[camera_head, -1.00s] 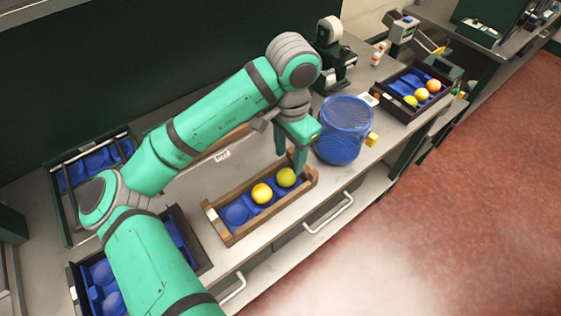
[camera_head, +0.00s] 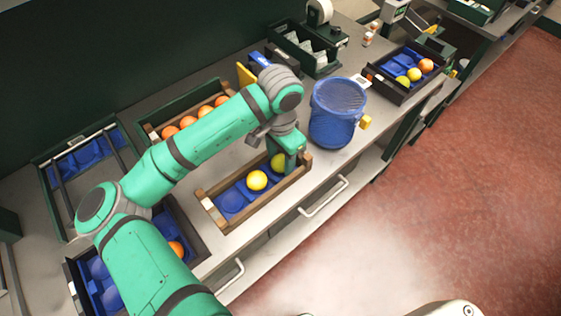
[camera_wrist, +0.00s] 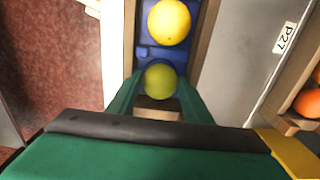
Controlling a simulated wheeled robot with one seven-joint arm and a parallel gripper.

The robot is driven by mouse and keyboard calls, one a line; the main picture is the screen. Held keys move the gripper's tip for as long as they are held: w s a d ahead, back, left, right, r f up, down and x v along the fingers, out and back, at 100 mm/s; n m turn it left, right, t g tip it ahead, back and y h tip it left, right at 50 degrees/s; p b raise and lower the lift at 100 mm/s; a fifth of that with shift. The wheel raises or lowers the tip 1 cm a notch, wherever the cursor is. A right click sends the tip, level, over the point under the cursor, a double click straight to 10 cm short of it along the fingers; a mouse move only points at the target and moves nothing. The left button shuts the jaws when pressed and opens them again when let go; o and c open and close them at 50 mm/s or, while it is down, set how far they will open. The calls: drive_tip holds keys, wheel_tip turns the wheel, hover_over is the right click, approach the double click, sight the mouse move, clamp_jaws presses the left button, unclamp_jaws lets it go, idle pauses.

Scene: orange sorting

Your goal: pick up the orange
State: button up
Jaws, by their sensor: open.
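My gripper (camera_head: 291,163) is open above the right end of a wooden crate (camera_head: 206,205) with a blue insert. In the wrist view its fingers (camera_wrist: 159,97) stand on either side of a yellow-green fruit (camera_wrist: 160,82). That fruit (camera_head: 279,161) is partly hidden by the gripper in the head view. A yellow fruit (camera_head: 257,180) sits beside it in the crate. Several oranges (camera_head: 188,122) lie in a crate behind my arm. One orange (camera_head: 175,248) is in the dark left tray, and another (camera_head: 426,65) is in the right tray.
A blue mesh basket (camera_head: 334,122) stands just right of the wooden crate. The dark right tray (camera_head: 375,83) also holds yellow fruits. A dark rack (camera_head: 318,62) stands at the back. The counter front edge runs below the crates.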

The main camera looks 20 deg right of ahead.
drive_tip(key=shift+f, duration=0.35)
drive_tip(key=shift+c, duration=0.6)
drive_tip(key=c, duration=0.6)
drive_tip(key=shift+o, duration=0.2)
drive_tip(key=shift+r, duration=0.1)
